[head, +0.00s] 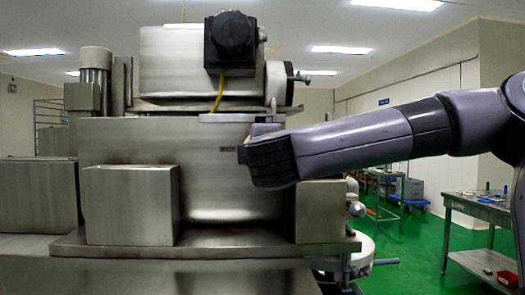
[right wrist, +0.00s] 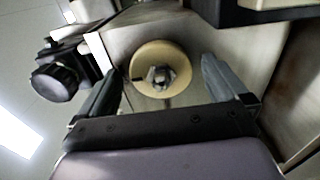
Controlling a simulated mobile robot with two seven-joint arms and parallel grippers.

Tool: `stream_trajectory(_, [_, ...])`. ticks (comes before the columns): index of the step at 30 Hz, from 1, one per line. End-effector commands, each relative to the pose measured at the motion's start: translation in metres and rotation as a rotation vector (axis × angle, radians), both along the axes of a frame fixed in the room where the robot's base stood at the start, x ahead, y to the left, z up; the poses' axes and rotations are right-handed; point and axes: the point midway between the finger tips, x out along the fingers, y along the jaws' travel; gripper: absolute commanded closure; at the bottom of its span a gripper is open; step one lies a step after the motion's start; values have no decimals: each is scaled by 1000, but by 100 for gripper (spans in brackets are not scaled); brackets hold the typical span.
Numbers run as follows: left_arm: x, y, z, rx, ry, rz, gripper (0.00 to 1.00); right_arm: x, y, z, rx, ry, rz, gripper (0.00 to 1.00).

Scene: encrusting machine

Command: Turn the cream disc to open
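The cream disc (right wrist: 143,59) shows in the right wrist view, a round plate with a grey metal hub (right wrist: 161,77) at its middle, mounted on a metal face. My right gripper (right wrist: 163,66) is open, with one finger to each side of the disc. I see no clear contact between fingers and disc, and the depth gap is hard to judge. In the head view my right gripper (head: 257,131) is in front of the steel machine (head: 125,140); its fingertips are largely hidden behind the wrist, and I cannot make out the disc there. My left gripper is not in view.
A black motor housing (head: 231,42) with a yellow cable sits on the machine's upper front. A steel box (head: 132,205) stands on the machine's ledge (head: 190,246). A work table (head: 483,208) is at the right, with open green floor (head: 412,255) before it.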

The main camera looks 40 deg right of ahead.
Motion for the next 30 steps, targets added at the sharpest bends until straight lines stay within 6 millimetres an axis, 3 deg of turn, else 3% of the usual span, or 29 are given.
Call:
stream_trajectory(5, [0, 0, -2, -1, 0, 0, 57, -5, 4, -1, 1, -1, 1, 0])
stream_trajectory(18, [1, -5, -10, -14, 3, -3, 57, -52, 44, 0, -1, -2, 1, 0])
stream_trajectory(30, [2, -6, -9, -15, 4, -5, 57, -55, 46, 0, 0, 0, 0, 0])
